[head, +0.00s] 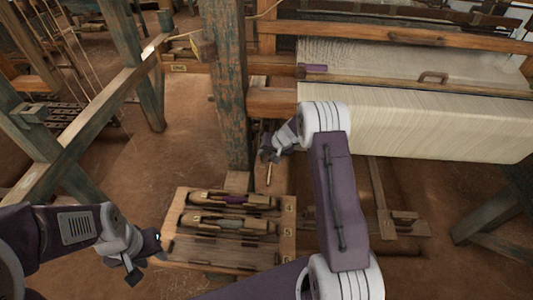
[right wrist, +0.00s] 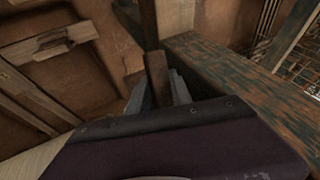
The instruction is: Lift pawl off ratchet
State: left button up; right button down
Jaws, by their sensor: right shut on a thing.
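My right gripper (head: 271,153) is beside the upright post at the left end of the cloth beam. In the right wrist view its grey fingers (right wrist: 160,92) are shut on a brown wooden bar, probably the pawl (right wrist: 157,72). A short pale stick (head: 269,175) shows just below this gripper in the head view. The ratchet cannot be made out; my arm and gripper cover much of that area. My left gripper (head: 147,258) is at the left of the shuttle tray, its dark fingers apart and empty.
The worn blue-green post (head: 228,90) stands close left of my right gripper. Pale cloth (head: 430,120) wraps the beam at the right. A wooden tray (head: 172,222) holding shuttles stands below. Open earth floor (head: 150,175) lies left of the post.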

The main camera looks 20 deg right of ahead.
dwell(0.4)
jog(key=r+p, duration=0.1)
jog(key=p, duration=0.2)
jog(key=shift+s+a+r+g+p, duration=0.15)
jog(key=shift+s+r+g+p, duration=0.15)
jog(key=shift+r+p, duration=0.1)
jog(key=shift+f, duration=0.3)
jog(key=c, duration=1.2)
grip_release()
jog(key=shift+s, duration=0.1)
jog(key=shift+o, duration=0.2)
jog(key=v, duration=0.9)
jog(key=shift+b, duration=0.4)
